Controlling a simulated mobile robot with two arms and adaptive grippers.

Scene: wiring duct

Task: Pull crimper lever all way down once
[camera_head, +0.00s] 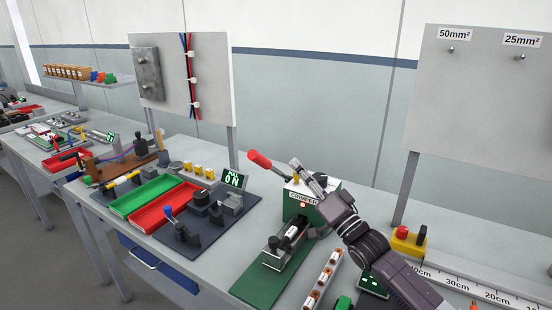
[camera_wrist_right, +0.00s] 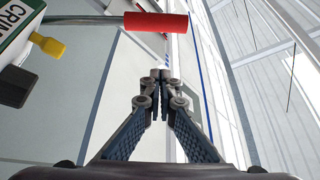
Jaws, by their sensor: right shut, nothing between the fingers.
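The crimper (camera_head: 298,203) is a green and white machine with a lit red-orange lamp, standing on a green base plate. Its lever ends in a red handle (camera_head: 259,160) that sticks up toward the left. My right gripper (camera_head: 295,165) is close to the lever, beside the crimper's top, and is shut and empty. In the right wrist view the shut fingertips (camera_wrist_right: 160,75) sit below the red handle (camera_wrist_right: 156,22) in the picture, with a visible gap. The crimper's labelled side and a yellow knob (camera_wrist_right: 47,44) show at upper left there. My left gripper is not in view.
A strip of copper-coloured parts (camera_head: 322,280) lies right of the crimper. Panels on posts stand behind.

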